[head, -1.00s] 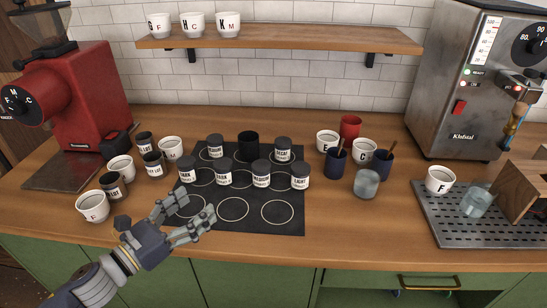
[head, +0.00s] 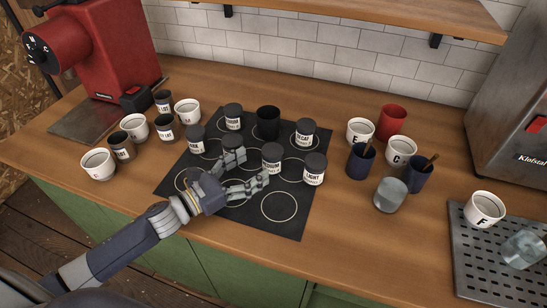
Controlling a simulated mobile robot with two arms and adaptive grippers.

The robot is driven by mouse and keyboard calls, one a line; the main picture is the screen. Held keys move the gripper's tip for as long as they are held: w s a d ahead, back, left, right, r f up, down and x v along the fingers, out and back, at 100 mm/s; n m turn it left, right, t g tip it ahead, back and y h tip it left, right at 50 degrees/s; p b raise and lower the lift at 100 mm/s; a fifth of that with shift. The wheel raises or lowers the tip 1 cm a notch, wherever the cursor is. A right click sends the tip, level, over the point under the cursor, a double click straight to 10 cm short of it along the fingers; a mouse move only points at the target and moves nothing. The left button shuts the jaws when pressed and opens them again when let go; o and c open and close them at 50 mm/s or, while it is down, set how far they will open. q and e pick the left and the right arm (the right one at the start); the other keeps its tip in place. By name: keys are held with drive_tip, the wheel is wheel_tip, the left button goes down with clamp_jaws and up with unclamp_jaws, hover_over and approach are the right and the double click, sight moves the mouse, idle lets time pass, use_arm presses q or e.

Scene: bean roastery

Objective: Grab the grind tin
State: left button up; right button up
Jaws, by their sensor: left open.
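Several dark lidded tins with white labels stand on the black mat (head: 300,222) with printed rings. Which one is the grind tin I cannot tell. My left gripper (head: 251,167) is open, low over the mat's front half. One finger lies in front of a dark-lidded tin (head: 232,142) and hides most of it. The other finger points toward the medium tin (head: 272,153), just in front of it. Contact is unclear. The light tin (head: 314,168) stands to the right, the decaf tin (head: 306,132) behind. Another labelled tin (head: 196,138) stands left. My right gripper is not in view.
A plain black canister (head: 267,122) and a labelled tin (head: 233,116) stand at the mat's back. White cups and small jars cluster left. Cups, a red mug (head: 391,121) and a glass (head: 390,195) stand right. The mat's front right ring is empty.

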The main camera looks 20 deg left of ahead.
sight(264, 161)
use_arm(q)
drive_tip(key=shift+w+d+f, duration=0.2)
drive_tip(key=shift+w+d, duration=0.15)
drive_tip(key=shift+w, duration=0.1)
drive_tip(key=shift+w+d+f, duration=0.15)
drive_tip(key=shift+w+d, duration=0.15)
drive_tip(key=shift+w, duration=0.15)
drive_tip(key=p+x, duration=0.2)
drive_tip(key=x, duration=0.3)
drive_tip(key=shift+w+d, duration=0.15)
drive_tip(key=shift+w, duration=0.1)
drive_tip(key=c, duration=1.2)
